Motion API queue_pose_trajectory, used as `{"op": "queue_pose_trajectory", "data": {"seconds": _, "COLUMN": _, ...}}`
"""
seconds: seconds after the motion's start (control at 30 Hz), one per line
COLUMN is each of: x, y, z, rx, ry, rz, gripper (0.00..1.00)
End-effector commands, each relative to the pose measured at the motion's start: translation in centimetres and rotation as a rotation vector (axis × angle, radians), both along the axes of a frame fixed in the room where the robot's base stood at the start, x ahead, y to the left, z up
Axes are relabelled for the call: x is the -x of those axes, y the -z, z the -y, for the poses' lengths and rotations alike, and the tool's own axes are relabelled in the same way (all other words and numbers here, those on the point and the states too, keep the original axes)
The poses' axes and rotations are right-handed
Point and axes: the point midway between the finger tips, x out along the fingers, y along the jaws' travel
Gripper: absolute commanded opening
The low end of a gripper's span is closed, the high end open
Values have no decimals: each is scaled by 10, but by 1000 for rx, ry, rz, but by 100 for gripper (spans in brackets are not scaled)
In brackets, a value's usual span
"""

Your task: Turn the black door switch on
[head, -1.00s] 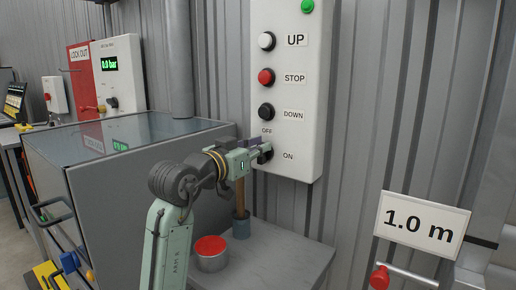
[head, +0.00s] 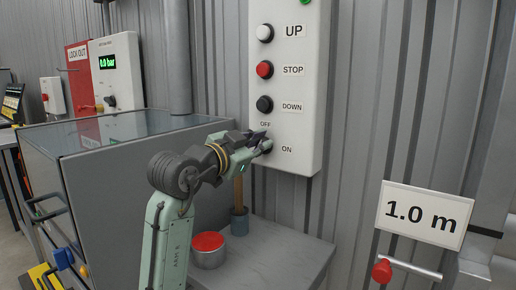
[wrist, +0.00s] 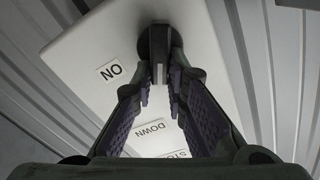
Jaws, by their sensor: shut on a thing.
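The black door switch (wrist: 154,42) is a round knob with a bar-like handle, low on the white control panel (head: 286,95). In the head view it sits between the OFF label (head: 265,124) and the ON label (head: 287,149), mostly hidden behind my gripper. My gripper (head: 265,143) reaches it from the left. In the wrist view my gripper's purple-padded fingers (wrist: 160,88) lie on both sides of the handle and are shut on it. The wrist view is upside down, with the ON label (wrist: 110,71) left of the knob. The switch's exact angle is hard to tell.
White, red and black buttons (head: 265,69) run up the panel above the switch. Below stands a grey table (head: 285,255) with a red-topped tin (head: 208,247) and a wooden-handled tool (head: 239,200) in a cup. A grey cabinet (head: 120,190) stands left.

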Motion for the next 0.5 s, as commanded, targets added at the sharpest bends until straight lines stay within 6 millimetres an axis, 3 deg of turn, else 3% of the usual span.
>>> {"op": "queue_pose_trajectory", "data": {"seconds": 0.5, "x": 4, "y": 9, "z": 6, "rx": -396, "ry": 1, "rz": 287, "gripper": 0}}
